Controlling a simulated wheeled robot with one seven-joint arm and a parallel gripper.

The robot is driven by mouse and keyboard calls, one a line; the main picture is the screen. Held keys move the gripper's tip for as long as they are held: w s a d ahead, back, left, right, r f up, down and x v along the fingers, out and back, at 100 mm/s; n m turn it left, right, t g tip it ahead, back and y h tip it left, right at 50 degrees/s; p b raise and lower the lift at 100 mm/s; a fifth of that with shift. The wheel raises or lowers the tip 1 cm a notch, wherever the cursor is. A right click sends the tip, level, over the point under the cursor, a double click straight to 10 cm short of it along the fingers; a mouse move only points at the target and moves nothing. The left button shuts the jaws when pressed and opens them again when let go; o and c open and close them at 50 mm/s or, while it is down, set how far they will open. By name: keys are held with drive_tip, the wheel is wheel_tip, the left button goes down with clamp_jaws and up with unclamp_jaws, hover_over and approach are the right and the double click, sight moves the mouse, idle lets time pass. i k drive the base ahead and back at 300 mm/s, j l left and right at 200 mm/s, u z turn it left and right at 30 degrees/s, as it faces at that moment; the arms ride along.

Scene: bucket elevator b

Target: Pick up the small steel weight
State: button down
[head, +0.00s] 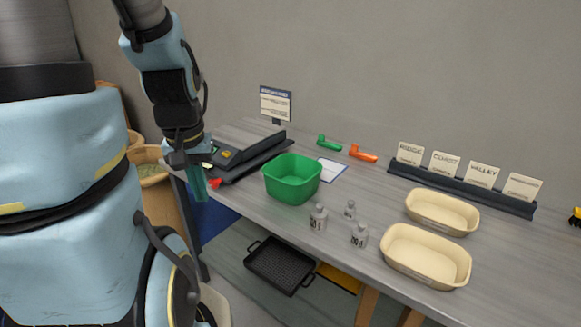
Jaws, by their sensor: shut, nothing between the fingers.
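The small steel weight (350,209) stands upright on the grey table in the head view, behind two larger steel weights, one to its left (318,217) and one to its lower right (360,235). My gripper (199,192) hangs at the left, fingers pointing down, near the table's left edge. It is shut and empty, well apart from the weights. The green bucket (291,179) lies between my gripper and the weights.
Two cream trays (442,212) (425,256) are right of the weights. A black scale-like device (248,156) sits behind my gripper. Green (328,143) and orange (362,153) scoops lie at the back. A rack of label cards (460,189) stands along the wall. A black crate (279,265) is below the table.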

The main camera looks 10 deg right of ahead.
sight(350, 209)
drive_tip(key=k+l, duration=0.1)
drive_tip(key=l, duration=0.75)
drive_tip(key=l+z, duration=0.1)
drive_tip(key=l, duration=0.75)
drive_tip(key=k, duration=0.05)
